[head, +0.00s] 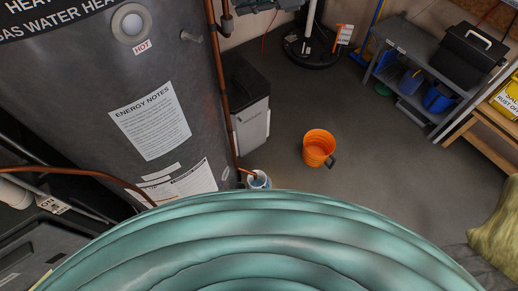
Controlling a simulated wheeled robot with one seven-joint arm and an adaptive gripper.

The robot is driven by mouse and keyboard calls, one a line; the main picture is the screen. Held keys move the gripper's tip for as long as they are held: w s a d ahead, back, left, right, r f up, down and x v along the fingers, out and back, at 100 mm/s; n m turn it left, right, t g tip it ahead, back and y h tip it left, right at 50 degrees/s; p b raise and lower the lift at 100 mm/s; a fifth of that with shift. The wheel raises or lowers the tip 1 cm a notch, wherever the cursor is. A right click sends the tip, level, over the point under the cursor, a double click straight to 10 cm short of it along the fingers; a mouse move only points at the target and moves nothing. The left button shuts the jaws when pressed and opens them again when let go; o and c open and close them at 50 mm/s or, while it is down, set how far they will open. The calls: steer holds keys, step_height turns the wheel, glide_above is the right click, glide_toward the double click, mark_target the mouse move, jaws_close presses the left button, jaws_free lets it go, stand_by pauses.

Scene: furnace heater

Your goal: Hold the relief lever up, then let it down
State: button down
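The grey water heater tank (85,95) fills the left of the head view, with a "HOT" label (142,47) near a round pale fitting (132,23). A copper pipe (222,85) runs down along the tank's right side into a small container (258,180) on the floor. A dark fitting (226,22) sits on this pipe near the top edge. I cannot make out the relief lever in this view. My gripper is not in view.
An orange bucket (318,147) stands on open grey floor (365,190). A dark and grey bin (250,110) stands beside the copper pipe. A shelf (405,40) with a black toolbox (470,58) is at the upper right. A large teal ribbed surface covers the bottom.

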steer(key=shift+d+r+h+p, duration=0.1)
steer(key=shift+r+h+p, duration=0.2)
steer(key=shift+p, duration=0.35)
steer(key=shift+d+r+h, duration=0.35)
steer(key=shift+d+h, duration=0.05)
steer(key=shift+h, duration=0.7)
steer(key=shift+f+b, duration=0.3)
steer(key=shift+b, duration=0.6)
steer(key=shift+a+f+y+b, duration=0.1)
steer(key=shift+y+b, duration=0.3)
steer(key=shift+b, duration=0.05)
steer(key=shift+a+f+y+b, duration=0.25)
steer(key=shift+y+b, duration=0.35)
steer(key=shift+b, duration=1.05)
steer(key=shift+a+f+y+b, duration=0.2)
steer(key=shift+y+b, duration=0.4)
steer(key=shift+b, duration=1.05)
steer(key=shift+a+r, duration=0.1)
